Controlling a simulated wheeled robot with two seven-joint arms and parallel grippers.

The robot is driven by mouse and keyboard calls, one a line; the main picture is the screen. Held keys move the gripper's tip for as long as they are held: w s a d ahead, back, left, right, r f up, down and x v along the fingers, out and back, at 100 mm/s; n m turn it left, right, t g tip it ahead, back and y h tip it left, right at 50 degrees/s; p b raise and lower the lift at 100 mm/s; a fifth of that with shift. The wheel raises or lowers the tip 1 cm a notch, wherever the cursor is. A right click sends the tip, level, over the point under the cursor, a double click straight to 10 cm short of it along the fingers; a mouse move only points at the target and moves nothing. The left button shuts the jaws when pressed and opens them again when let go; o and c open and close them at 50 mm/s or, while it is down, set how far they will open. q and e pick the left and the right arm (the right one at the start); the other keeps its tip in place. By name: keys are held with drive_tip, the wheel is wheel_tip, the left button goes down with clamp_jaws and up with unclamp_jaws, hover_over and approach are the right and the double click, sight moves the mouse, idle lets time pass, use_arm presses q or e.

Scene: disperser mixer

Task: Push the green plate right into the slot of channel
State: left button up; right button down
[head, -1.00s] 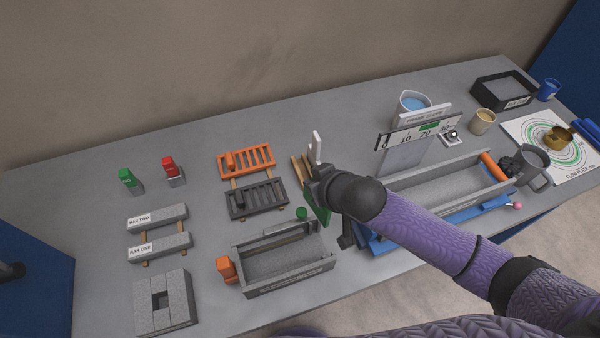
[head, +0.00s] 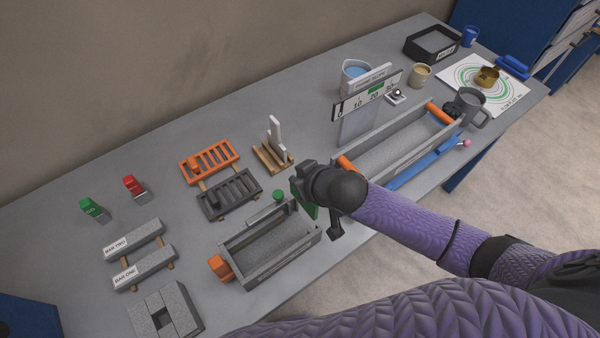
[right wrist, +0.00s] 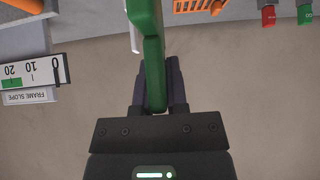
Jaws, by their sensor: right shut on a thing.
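The green plate (head: 307,206) is in my right gripper (head: 301,187), beside the right end of the near grey channel (head: 285,268). In the right wrist view the plate (right wrist: 153,62) stands edge-on between the shut fingers (right wrist: 155,90). My gripper and wrist cover part of the plate in the head view. The channel is an open grey trough with an orange plate (head: 220,267) at its left end. I cannot tell whether the green plate touches the channel, and its slot is not clear. My left gripper is not in view.
A second trough (head: 395,150) with orange ends stands close on the right, with a slope scale (head: 350,108) behind. A wooden rack (head: 268,158) with a white plate and a dark grate (head: 230,195) stand behind the channel. The table's front edge is near.

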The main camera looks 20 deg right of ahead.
wheel_tip(320, 180, down, 4)
drive_tip(key=shift+r+b, duration=0.15)
drive_tip(key=shift+b, duration=0.9)
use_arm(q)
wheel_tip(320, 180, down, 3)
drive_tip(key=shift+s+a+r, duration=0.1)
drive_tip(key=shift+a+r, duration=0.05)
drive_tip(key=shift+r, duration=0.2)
use_arm(e)
drive_tip(key=shift+r, duration=0.1)
use_arm(q)
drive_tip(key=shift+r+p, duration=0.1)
drive_tip(key=shift+p, duration=0.25)
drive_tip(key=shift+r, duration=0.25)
drive_tip(key=shift+p, duration=0.35)
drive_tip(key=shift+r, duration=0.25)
